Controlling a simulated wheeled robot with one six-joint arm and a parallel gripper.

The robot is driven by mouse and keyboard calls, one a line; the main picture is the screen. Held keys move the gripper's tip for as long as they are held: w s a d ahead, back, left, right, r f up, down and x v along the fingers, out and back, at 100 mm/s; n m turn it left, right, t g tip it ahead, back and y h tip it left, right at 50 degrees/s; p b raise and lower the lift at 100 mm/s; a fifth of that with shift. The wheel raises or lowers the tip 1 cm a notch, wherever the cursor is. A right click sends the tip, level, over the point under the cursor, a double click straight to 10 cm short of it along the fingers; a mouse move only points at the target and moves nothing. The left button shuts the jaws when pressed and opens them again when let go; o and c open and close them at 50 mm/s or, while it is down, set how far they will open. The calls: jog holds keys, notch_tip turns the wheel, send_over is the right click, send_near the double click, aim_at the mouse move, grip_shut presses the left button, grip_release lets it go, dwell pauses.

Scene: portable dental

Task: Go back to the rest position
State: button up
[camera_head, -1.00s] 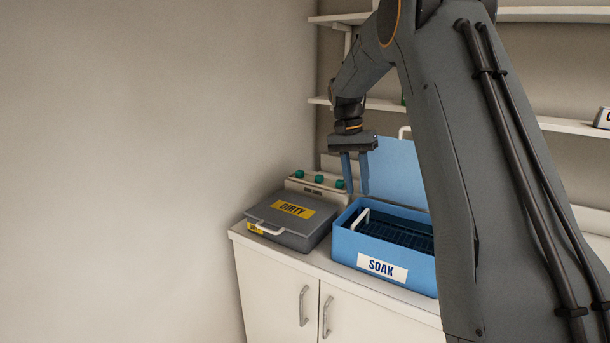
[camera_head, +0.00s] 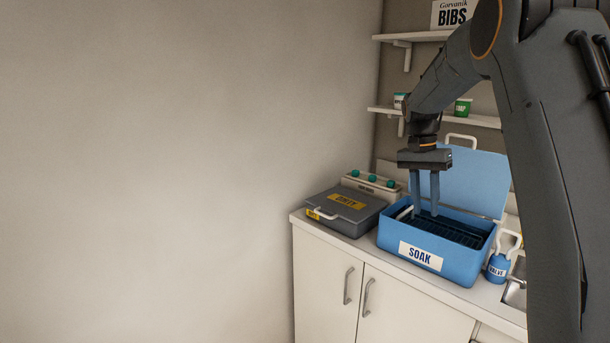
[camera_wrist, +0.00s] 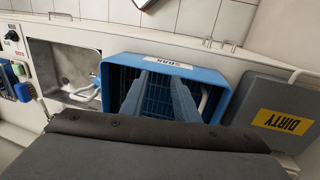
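My gripper (camera_head: 425,203) points down above the blue SOAK box (camera_head: 452,265), with its two blue fingers apart and nothing between them. The box's lid (camera_head: 472,180) stands open at the back, and a dark rack (camera_head: 450,232) lies inside. In the wrist view my gripper (camera_wrist: 162,82) also shows spread fingers over the box (camera_wrist: 112,88), with the dark rack between and below them. Whether the fingertips reach below the box rim cannot be told.
The closed grey DIRTY case (camera_head: 335,218) stands left of the SOAK box on the counter. Shelves (camera_head: 440,114) with cups are behind my arm. A bare wall fills the left.

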jog(key=s+a+f+n+t, duration=0.1)
jog(key=s+a+f+n, duration=0.2)
jog(key=s, duration=0.7)
jog(key=s+a+f+n+t+y, duration=0.1)
jog(key=s+a+f+n, duration=0.2)
jog(key=s, duration=0.6)
jog(key=s+a+f+n, duration=0.3)
jog(key=s+a+f, duration=0.2)
jog(key=s, duration=0.5)
jog(key=shift+s+a+f+t+y, duration=0.3)
jog(key=shift+a+t, duration=0.1)
jog(key=shift+a, duration=0.35)
